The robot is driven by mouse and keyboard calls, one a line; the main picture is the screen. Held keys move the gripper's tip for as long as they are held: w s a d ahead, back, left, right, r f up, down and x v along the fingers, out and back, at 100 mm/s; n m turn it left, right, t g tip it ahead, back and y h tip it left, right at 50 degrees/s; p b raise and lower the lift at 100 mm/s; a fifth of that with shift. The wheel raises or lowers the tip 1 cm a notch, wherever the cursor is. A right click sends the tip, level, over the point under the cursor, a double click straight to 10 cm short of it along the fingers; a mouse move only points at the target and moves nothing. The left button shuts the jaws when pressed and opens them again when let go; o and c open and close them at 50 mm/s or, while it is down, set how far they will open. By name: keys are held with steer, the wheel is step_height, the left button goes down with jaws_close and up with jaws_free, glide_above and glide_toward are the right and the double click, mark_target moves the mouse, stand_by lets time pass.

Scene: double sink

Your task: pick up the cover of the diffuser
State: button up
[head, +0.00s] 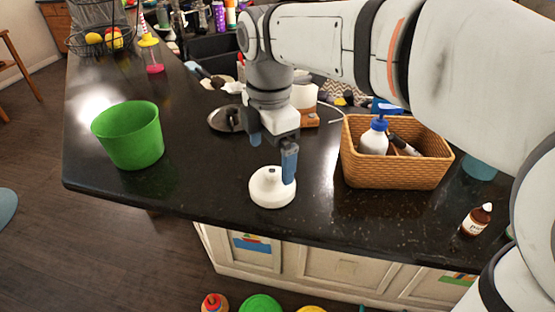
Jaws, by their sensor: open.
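The white, rounded cover (268,192) with a small dark opening on top lies on the black countertop near its front edge. My gripper (272,153) points down at the cover, open and empty, with blue finger pads. The nearer finger overlaps the cover's upper right side in the picture; I cannot tell whether it touches. The other finger appears farther back and higher, beyond the cover. Behind my gripper is a white item with a wooden-looking base (309,119), which may be the diffuser's body; it is partly hidden.
A green bucket (130,140) stands at left. A wicker basket (392,175) with a blue-topped white bottle (374,140) stands close on the right. A brown bottle (476,219) is near the right front edge. A round dark metal item (226,119) lies behind. The counter between bucket and cover is clear.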

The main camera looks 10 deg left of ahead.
mark_target(272, 171)
steer(key=shift+w+a+f, duration=0.1)
steer(key=shift+a+f, duration=0.05)
steer(key=shift+f, duration=0.2)
steer(key=f, duration=0.7)
steer(key=shift+d+p, duration=0.25)
steer(key=shift+p, duration=0.05)
steer(key=c, duration=0.9)
steer(key=shift+o, duration=0.2)
